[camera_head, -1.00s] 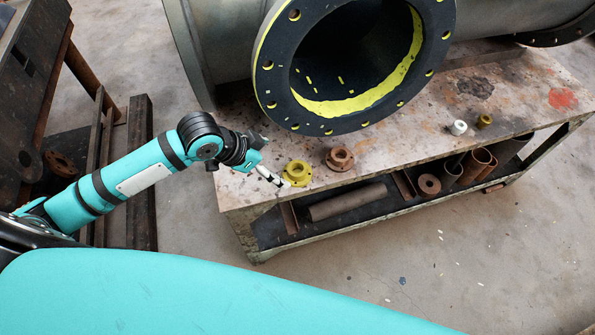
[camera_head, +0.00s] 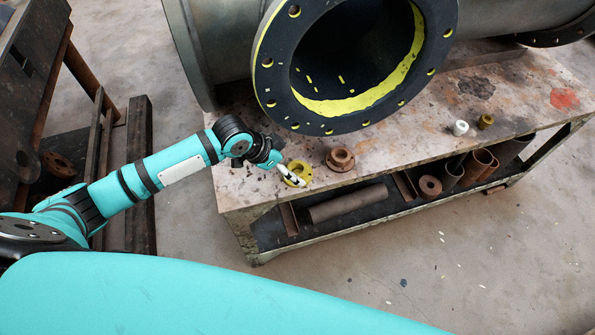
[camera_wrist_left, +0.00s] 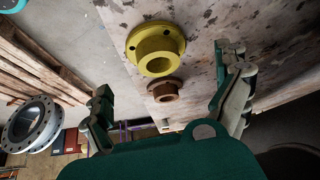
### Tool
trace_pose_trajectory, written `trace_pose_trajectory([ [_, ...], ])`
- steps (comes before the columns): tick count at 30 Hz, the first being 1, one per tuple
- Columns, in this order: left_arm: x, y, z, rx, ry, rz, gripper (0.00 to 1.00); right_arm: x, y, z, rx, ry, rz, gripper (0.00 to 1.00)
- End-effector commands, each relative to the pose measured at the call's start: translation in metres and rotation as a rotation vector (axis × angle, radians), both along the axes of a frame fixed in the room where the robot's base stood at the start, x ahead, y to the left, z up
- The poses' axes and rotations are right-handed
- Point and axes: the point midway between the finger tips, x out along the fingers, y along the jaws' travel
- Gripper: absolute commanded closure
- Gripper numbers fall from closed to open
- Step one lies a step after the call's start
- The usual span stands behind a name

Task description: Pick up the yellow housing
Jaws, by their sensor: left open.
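The yellow housing (camera_head: 301,168) is a round flanged piece with a raised hub and bolt holes. It sits on the near left part of the worn bench top. My left gripper (camera_head: 291,179) is open at the housing and covers part of it in the head view. In the left wrist view the housing (camera_wrist_left: 157,48) shows ahead, between the lines of the two spread fingers (camera_wrist_left: 166,72). Nothing is between the fingertips that I can make out as held. My right gripper is not in view.
A brown flange (camera_head: 340,159) stands just right of the housing. A large black-flanged pipe (camera_head: 270,85) lies behind them. White (camera_head: 460,127) and small olive-yellow (camera_head: 486,121) fittings stand farther right. The lower shelf holds a rusty pipe (camera_head: 348,202) and several pipe pieces.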

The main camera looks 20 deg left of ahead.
Motion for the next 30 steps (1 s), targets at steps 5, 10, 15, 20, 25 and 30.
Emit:
trace_pose_trajectory([
  [5,0.008,-0.01,-0.019,-0.001,0.004,0.001,0.0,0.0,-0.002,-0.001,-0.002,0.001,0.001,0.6],
  [10,0.017,-0.019,-0.038,0.0,0.0,0.001,0.0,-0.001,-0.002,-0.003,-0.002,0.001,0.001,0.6],
  [15,0.019,-0.02,-0.043,0.001,-0.001,0.001,0.0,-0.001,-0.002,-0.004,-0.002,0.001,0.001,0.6],
  [20,0.019,-0.02,-0.043,0.001,-0.001,0.001,0.03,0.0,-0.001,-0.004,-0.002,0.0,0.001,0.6],
  [25,0.019,-0.02,-0.043,0.001,0.0,0.001,0.25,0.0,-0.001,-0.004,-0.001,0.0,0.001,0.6],
  [30,0.019,-0.02,-0.043,0.001,0.001,0.0,0.47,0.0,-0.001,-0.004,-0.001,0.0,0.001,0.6],
])
